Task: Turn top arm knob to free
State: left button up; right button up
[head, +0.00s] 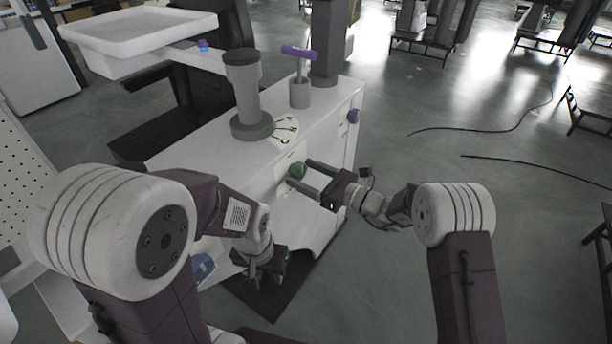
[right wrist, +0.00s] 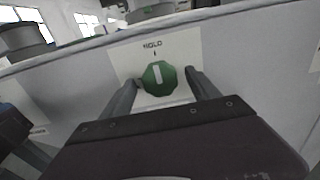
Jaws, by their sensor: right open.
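A green faceted knob (head: 297,170) sits on the white cabinet's front face. In the right wrist view the knob (right wrist: 159,78) bears a white bar, nearly upright, pointing toward a mark under a label that appears to read "HOLD" (right wrist: 152,45). The word "free" is not readable in either view. My right gripper (head: 302,174) is open, with one finger on either side of the knob. In the right wrist view the right gripper's fingers (right wrist: 162,88) show gaps beside the knob. My left gripper (head: 264,272) hangs low before the cabinet; its finger opening is unclear.
The white cabinet (head: 325,125) carries a grey column (head: 243,90) and a grey post with a purple handle (head: 299,52). A purple knob (head: 353,116) is on its right side. A white tray (head: 140,30) stands at upper left. Cables (head: 500,128) lie on open floor at right.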

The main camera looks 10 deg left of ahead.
jog(key=c, duration=1.4)
jog(key=shift+o, duration=0.2)
jog(key=shift+f+n+b, duration=0.2)
jog(key=shift+n+b, duration=0.4)
jog(key=shift+b, duration=0.25)
jog(key=n+b, duration=1.5)
jog(key=b, duration=0.8)
jog(key=shift+f, duration=0.15)
jog(key=shift+r+n+b, duration=0.25)
jog(key=shift+n+b, duration=0.75)
jog(key=o, duration=1.4)
jog(key=shift+c, duration=0.2)
